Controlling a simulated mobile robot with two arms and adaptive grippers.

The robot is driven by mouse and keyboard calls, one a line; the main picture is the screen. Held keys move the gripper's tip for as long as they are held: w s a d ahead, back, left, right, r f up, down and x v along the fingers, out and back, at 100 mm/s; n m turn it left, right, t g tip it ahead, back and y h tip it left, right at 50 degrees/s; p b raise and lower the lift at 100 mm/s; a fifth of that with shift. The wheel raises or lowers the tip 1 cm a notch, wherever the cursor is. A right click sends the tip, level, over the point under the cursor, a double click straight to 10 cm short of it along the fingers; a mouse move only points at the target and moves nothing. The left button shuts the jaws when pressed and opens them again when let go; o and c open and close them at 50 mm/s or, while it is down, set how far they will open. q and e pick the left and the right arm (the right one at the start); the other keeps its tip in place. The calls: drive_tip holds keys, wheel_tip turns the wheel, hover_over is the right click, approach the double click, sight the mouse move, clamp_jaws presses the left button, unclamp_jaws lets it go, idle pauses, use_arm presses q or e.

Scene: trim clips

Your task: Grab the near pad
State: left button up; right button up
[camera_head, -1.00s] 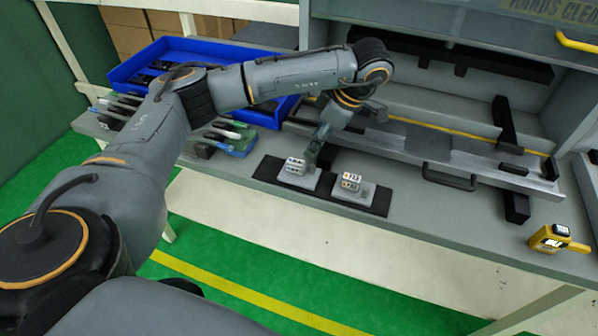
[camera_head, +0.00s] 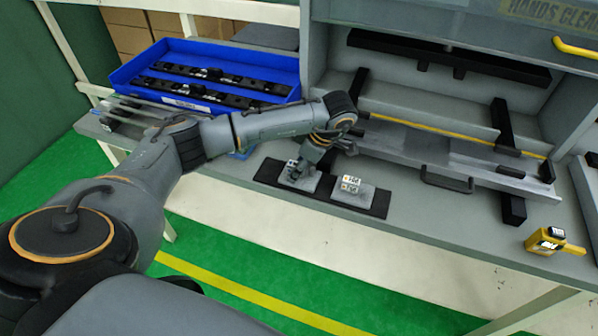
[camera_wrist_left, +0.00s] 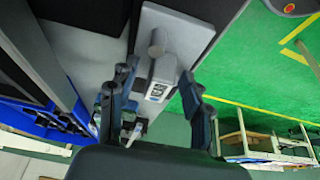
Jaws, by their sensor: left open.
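Two grey pads with white labelled blocks sit on a black mat (camera_head: 268,176) at the bench's front edge. In the left wrist view my left gripper (camera_wrist_left: 159,74) is open, with one finger on each side of a labelled block (camera_wrist_left: 160,84) that rises from a light grey base (camera_wrist_left: 182,32). I cannot tell whether the fingers touch it. My right gripper is in neither view.
A blue tray (camera_head: 205,103) with black strips stands at the back left. A long metal fixture (camera_head: 420,150) with a dark handle (camera_head: 447,184) lies behind the mat. A yellow handheld device (camera_head: 548,242) is at the right.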

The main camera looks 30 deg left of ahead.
use_arm(q)
clamp_jaws()
